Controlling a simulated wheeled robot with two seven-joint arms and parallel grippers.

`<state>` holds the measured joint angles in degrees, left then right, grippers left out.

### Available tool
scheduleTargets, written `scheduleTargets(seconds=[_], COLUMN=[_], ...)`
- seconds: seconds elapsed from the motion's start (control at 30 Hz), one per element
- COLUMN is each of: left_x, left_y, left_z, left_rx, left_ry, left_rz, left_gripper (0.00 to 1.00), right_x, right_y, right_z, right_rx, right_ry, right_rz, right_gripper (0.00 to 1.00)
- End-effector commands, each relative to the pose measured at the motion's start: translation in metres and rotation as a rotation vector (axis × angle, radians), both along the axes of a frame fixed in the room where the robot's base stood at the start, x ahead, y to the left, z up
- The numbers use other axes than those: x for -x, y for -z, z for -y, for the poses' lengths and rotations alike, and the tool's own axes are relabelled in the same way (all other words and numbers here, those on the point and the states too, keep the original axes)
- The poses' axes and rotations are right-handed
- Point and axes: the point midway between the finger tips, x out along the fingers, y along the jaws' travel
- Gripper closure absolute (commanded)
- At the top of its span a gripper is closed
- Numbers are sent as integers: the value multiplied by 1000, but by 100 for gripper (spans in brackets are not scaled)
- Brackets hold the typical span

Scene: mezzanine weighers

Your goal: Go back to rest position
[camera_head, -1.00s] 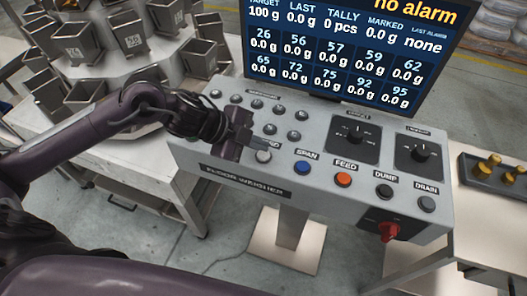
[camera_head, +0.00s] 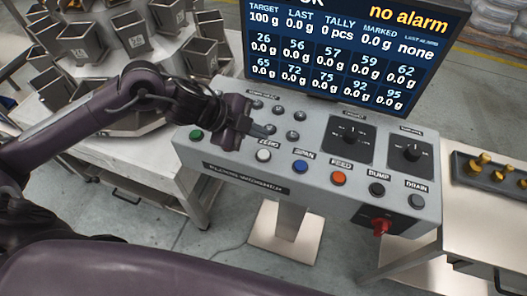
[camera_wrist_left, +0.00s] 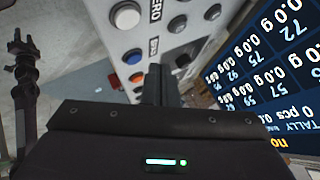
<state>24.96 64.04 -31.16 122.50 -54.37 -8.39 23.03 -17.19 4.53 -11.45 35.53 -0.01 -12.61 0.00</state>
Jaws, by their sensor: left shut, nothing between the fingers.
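My left gripper (camera_head: 262,130) is shut and empty. In the head view it shows in front of the left part of the grey control panel (camera_head: 235,177), hiding some of its small grey buttons. The white ZERO button (camera_head: 264,155) shows just below the fingertips. In the left wrist view the shut fingers (camera_wrist_left: 158,85) point toward the panel face (camera_wrist_left: 135,45), and I see no contact with any button. My right gripper is not in view.
The monitor (camera_head: 345,60) stands behind the panel and reads "no alarm". A weigher with several metal buckets (camera_head: 140,55) stands on a white table at the left. At the right, a dark tray (camera_head: 460,165) holds brass weights (camera_head: 480,160). Grey floor lies in front.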

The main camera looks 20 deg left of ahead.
Motion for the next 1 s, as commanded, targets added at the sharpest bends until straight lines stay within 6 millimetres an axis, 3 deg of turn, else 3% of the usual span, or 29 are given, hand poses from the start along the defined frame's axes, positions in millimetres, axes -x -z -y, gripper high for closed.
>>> scheduleTargets(seconds=[0.4, 0.57, 0.7, 0.77, 0.87, 1.0], left_x=[0, -2, -6, -6, 3, 31], left_y=[1, 2, -5, -6, 4, 29], left_z=[3, 39, 69, 65, 42, 6], left_rx=[5, 78, 193, 226, 242, 214], left_ry=[-2, -71, -314, -469, -730, -1016], left_rz=[4, 68, 118, 101, 14, -157], left_gripper=[100, 100, 100, 100, 100, 100], right_x=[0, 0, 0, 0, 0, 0], right_y=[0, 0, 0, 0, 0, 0], right_z=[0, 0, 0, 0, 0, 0], right_rx=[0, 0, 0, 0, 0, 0], right_ry=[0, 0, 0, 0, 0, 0], right_rz=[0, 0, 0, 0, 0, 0], right_gripper=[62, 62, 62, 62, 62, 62])
